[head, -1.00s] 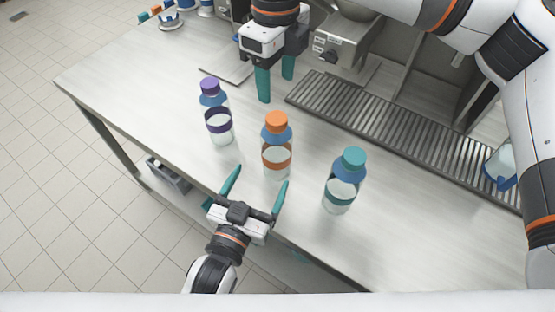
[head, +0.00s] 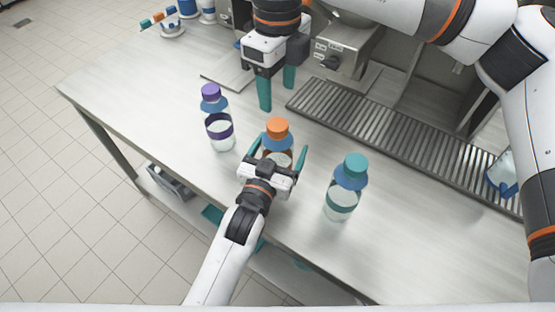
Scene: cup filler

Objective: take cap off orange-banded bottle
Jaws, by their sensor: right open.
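The orange-banded bottle (head: 278,148) stands upright on the counter, with its orange cap (head: 277,126) on. Its lower part and most of its band are hidden behind my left gripper. My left gripper (head: 283,141) is open, with its teal fingers on either side of the bottle's body, below the cap. A gap shows between the bottle and the right-hand finger. My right gripper (head: 277,92) is open and empty, pointing down above the counter behind the bottle, apart from the cap.
A purple-capped bottle (head: 218,125) stands to the left and a teal-capped bottle (head: 345,190) to the right, both close by. A slatted drain grate (head: 400,140) runs along the back right. A grey machine (head: 340,55) stands behind. The counter's left end (head: 120,85) is clear.

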